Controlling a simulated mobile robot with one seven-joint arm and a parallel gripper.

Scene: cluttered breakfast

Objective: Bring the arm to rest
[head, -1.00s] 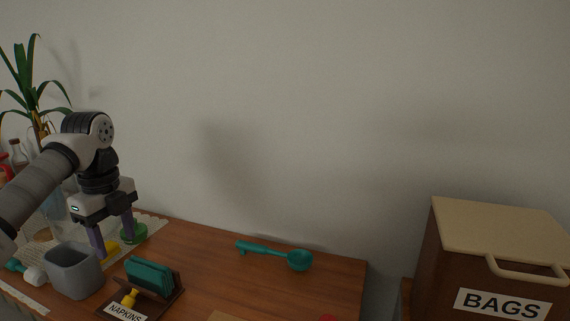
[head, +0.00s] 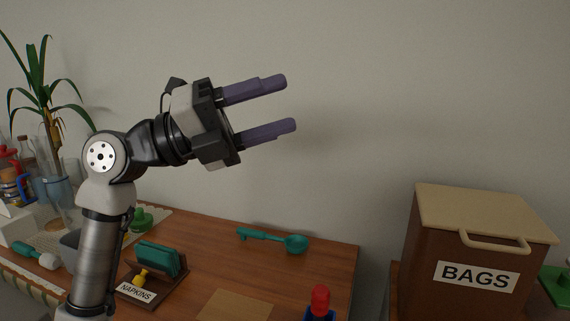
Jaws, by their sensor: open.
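My gripper (head: 290,106) is raised high above the table in the head view, in front of the bare wall. Its two purple fingers are spread apart and point to the right and slightly up. Nothing is between them. My arm comes up from the lower left and bends toward the right. It hides part of the table's left side and most of a grey cup (head: 70,239).
Below are a napkin holder (head: 150,278), a teal scoop (head: 272,239), a brown mat (head: 235,306) and a red-topped item (head: 320,299). A lidded BAGS box (head: 470,245) stands right, past a gap. A plant (head: 45,90) and bottles stand left.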

